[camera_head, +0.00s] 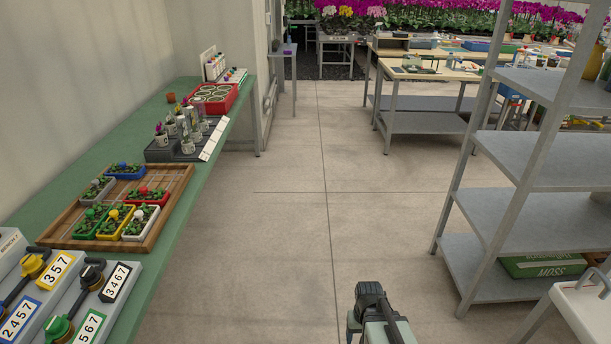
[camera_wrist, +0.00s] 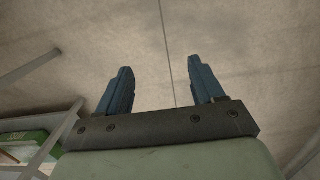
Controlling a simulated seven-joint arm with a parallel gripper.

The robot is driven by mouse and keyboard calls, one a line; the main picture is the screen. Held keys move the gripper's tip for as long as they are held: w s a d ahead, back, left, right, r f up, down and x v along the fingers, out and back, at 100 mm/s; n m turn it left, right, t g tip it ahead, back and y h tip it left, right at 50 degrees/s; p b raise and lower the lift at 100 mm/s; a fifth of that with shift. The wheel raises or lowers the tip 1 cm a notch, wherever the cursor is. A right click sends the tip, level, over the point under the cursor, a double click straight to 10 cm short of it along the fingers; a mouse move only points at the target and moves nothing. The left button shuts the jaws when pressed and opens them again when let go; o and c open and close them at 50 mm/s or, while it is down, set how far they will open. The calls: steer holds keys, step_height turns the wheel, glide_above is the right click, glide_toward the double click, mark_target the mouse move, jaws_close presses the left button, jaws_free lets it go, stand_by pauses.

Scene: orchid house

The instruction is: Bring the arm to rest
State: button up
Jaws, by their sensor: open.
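My gripper (camera_wrist: 162,85) shows in the wrist view with its two dark blue fingers spread apart and nothing between them. Bare floor lies beyond the fingers. In the head view my gripper (camera_head: 368,300) is at the bottom, right of centre, over the floor between the green bench and the grey shelf. It touches nothing that I can see. The rest of my arm is mostly cut off by the lower edge.
A green bench (camera_head: 190,190) runs along the left wall, with a wooden tray (camera_head: 165,215), a red crate (camera_head: 222,105) and lever boxes. A grey shelf (camera_head: 530,200) stands on the right, with a green MOSS box (camera_head: 545,266). The floor (camera_head: 300,200) between is clear.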

steer(key=s+f+g, duration=0.3)
steer(key=s+f, duration=0.5)
steer(key=s, duration=0.5)
steer(key=s+f+g, duration=0.2)
steer(key=s+f, duration=0.6)
steer(key=s, duration=0.5)
steer(key=shift+s+f+g, duration=0.15)
steer(key=shift+s+g, duration=0.05)
steer(key=shift+g, duration=0.2)
